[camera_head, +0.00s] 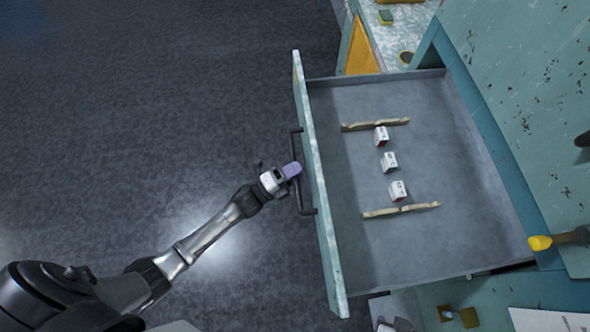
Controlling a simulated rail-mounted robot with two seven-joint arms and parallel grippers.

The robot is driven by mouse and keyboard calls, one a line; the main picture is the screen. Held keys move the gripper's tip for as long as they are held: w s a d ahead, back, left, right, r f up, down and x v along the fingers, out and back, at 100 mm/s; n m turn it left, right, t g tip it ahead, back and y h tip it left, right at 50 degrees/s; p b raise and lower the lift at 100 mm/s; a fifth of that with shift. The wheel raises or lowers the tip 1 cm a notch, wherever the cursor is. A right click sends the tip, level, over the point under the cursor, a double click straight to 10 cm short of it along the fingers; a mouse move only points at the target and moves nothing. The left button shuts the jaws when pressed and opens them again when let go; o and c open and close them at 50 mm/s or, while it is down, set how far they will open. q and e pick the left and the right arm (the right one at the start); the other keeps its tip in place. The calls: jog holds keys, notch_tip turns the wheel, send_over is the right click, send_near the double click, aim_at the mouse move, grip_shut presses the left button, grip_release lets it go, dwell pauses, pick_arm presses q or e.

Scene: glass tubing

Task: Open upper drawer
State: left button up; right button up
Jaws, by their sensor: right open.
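The upper drawer (335,240) is pulled far out of the teal cabinet, and its grey inside is visible. A dark bar handle (305,211) runs along its front panel, on the left side. My left gripper (292,170) is at the middle of this handle, with its lavender fingers closed around the bar. The fingers hide that part of the handle. My right gripper is not in view.
Several small white boxes (390,161) and two pale dividers (375,125) lie in the drawer. A worn teal top (530,80) is at the right, with a yellow-tipped tool (540,242) on it. The dark floor (150,110) at left is clear.

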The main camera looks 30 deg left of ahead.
pick_arm(q)
jog(key=shift+o, duration=1.3)
jog(key=shift+f, duration=0.1)
jog(key=b+v, duration=0.3)
jog(key=v, duration=1)
jog(key=shift+s+a, duration=0.2)
jog(key=shift+s, duration=0.2)
